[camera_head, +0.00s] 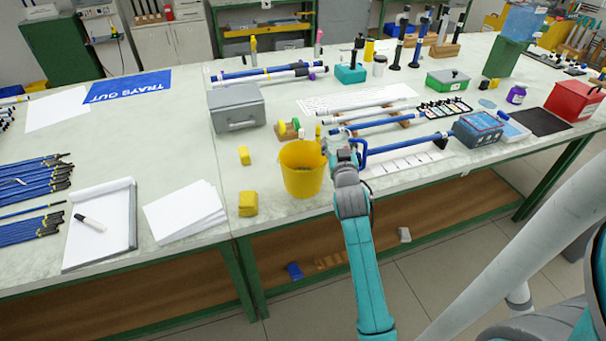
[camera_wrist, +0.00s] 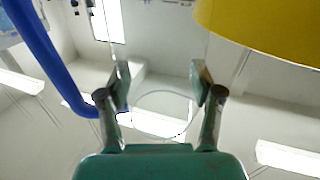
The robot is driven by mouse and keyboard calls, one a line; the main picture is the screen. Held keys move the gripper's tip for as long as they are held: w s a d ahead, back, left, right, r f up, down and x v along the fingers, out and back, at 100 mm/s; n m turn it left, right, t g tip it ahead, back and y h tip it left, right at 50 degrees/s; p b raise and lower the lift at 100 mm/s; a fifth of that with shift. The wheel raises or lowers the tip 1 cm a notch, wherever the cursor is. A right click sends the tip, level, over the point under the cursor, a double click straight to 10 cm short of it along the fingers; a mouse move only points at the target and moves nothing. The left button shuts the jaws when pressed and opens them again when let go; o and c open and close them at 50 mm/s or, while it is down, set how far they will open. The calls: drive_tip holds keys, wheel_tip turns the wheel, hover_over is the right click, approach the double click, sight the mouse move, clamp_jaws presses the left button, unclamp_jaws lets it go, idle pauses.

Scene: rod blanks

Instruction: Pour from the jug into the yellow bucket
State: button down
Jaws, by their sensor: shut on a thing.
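The yellow bucket (camera_head: 303,178) stands upright near the front edge of the bench. Its yellow wall also fills the upper right of the wrist view (camera_wrist: 270,28). My gripper (camera_head: 341,154) is at the bucket's right side, close to its rim. In the wrist view my gripper (camera_wrist: 160,85) is shut on a clear jug (camera_wrist: 158,103), whose thin outline shows between the fingers. A blue handle (camera_wrist: 42,55) curves at its left; it also shows right of my gripper in the head view. I cannot tell the jug's contents or exact tilt.
Yellow blocks (camera_head: 248,203) lie left of the bucket. A grey box (camera_head: 237,107) stands behind it. Blue and white rods (camera_head: 385,122) on wooden rests lie behind and right. A blue box (camera_head: 478,129) and red box (camera_head: 575,100) are further right. Paper sheets (camera_head: 185,212) lie left.

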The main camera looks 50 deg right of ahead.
sight(340, 133)
drive_tip(key=shift+r, duration=0.1)
drive_tip(key=shift+r, duration=2.45)
